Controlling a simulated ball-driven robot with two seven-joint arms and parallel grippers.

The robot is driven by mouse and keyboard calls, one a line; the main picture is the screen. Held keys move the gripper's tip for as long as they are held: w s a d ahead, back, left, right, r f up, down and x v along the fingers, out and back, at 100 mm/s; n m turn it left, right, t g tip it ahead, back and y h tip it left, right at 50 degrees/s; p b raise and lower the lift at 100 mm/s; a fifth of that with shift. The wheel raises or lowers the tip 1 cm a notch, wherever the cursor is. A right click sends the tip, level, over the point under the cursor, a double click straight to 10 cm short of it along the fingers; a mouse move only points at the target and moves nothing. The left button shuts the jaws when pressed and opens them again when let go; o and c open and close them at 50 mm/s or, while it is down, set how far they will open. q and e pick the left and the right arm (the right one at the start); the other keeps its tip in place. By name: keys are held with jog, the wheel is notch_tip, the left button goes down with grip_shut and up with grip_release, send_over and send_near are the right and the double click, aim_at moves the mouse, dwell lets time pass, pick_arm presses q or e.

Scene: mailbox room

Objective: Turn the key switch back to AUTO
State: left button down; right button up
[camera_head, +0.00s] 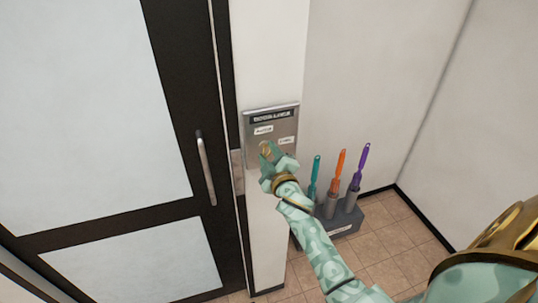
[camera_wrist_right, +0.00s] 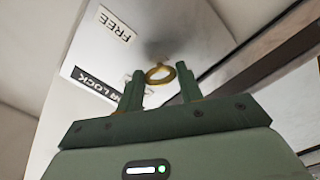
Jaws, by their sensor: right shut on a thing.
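The key switch is on a grey metal plate (camera_head: 271,122) on the white wall post beside the door. The plate has a dark header strip and two small white labels, too small to read in the head view. In the right wrist view the plate (camera_wrist_right: 160,30) carries a label reading FREE and a dark strip ending in LOCK. A brass ring-shaped key (camera_wrist_right: 160,73) shows between the fingertips of my right gripper (camera_wrist_right: 160,88). My right gripper (camera_head: 268,156) is shut on the key and covers the plate's lower part. I cannot tell the key's exact angle. My left gripper is not in view.
A dark-framed door (camera_head: 180,90) with pale panels and a metal handle (camera_head: 206,168) stands left of the post. A grey floor holder (camera_head: 345,222) with several coloured-handled tools stands right of it. The tiled floor (camera_head: 400,235) beyond is clear.

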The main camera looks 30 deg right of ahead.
jog(key=n, duration=0.6)
jog(key=shift+n, duration=0.3)
dwell(0.4)
jog(key=o, duration=1)
jog(key=shift+w, duration=0.1)
jog(key=b+v, duration=0.2)
jog(key=v, duration=1.4)
jog(key=shift+a, duration=0.1)
